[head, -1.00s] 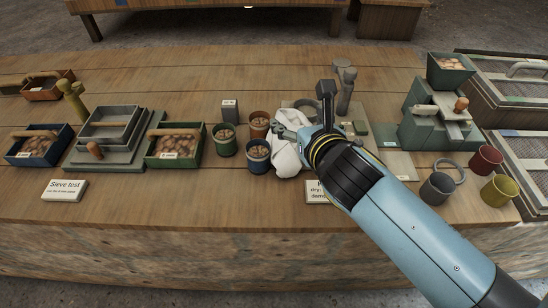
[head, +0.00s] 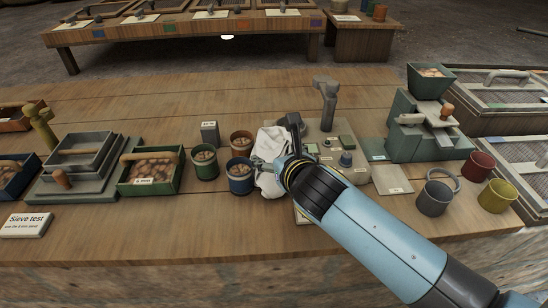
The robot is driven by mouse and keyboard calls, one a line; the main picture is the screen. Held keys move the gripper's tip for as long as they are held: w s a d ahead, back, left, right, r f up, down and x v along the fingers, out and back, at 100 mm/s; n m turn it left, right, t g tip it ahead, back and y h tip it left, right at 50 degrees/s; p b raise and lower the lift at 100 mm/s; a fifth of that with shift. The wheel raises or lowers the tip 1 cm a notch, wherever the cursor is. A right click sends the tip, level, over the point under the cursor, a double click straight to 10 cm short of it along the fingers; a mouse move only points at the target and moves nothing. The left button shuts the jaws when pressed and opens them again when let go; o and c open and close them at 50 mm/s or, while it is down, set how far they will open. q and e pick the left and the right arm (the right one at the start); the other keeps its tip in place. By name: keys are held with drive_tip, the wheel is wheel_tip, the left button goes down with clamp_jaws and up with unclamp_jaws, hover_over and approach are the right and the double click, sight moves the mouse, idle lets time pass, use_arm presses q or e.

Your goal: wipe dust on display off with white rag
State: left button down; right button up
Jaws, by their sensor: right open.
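The white rag (head: 269,182) lies crumpled on the wooden table near the middle of the head view, just right of the blue cup. My right gripper (head: 275,148) is open at the rag's right side. One grey finger overlaps the rag in the picture; I cannot tell whether it touches. The dark other finger stands up behind. A grey device (head: 328,130) with small buttons and an upright head stands behind and right of the gripper. My wrist hides part of it, and I cannot make out a display or dust. My left gripper is not in view.
Green (head: 205,162), blue (head: 240,178) and brown (head: 241,142) cups of nuts stand close left of the rag. A green nut tray (head: 177,187) and sieves (head: 80,160) are further left. A green mill (head: 425,130) and mugs (head: 436,193) stand right.

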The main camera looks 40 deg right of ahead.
drive_tip(key=shift+w+d+f, duration=0.1)
drive_tip(key=shift+w+f, duration=0.1)
drive_tip(key=shift+w, duration=0.1)
drive_tip(key=shift+w, duration=0.1)
drive_tip(key=shift+w+d+f, duration=0.1)
drive_tip(key=shift+w+f, duration=0.05)
drive_tip(key=shift+w, duration=0.05)
drive_tip(key=shift+s+f, duration=0.25)
drive_tip(key=shift+f, duration=0.1)
clamp_jaws()
idle(0.7)
wheel_tip(320, 180, up, 13)
drive_tip(key=p, duration=1.4)
drive_tip(key=shift+w+f, duration=0.2)
drive_tip(key=shift+w, duration=0.05)
